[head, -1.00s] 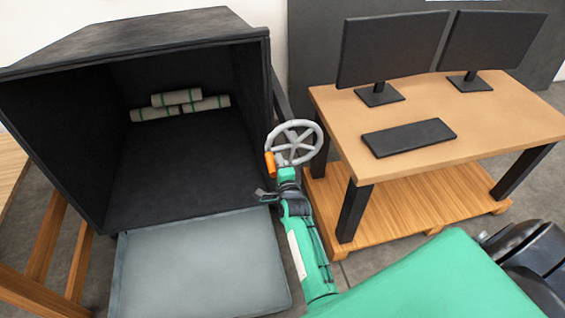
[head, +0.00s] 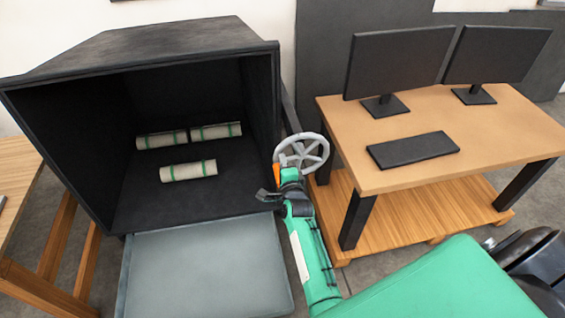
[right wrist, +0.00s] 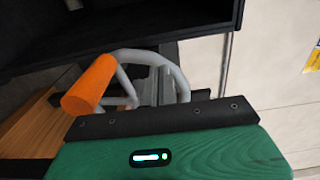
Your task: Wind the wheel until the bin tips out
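The black bin (head: 262,150) stands at the left in the head view with its open front facing me. Three pale rolls with green bands lie inside: two at the back (head: 161,140) (head: 215,131) and one farther forward (head: 188,171). The grey spoked wheel (head: 318,152) is at the bin's right side. My right gripper (head: 288,176) is at the wheel's lower left, close to its orange handle (head: 277,171), which it partly covers. In the right wrist view the orange handle (right wrist: 89,84) and grey rim (right wrist: 172,68) show beyond my gripper's dark edge; the fingers are hidden. My left gripper is out of view.
A grey panel (head: 205,275) slopes below the bin's opening. A wooden desk (head: 400,180) with two monitors (head: 400,62) (head: 497,55) and a keyboard (head: 412,150) stands to the right, close to the wheel. A wooden table (head: 15,180) is at the left edge.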

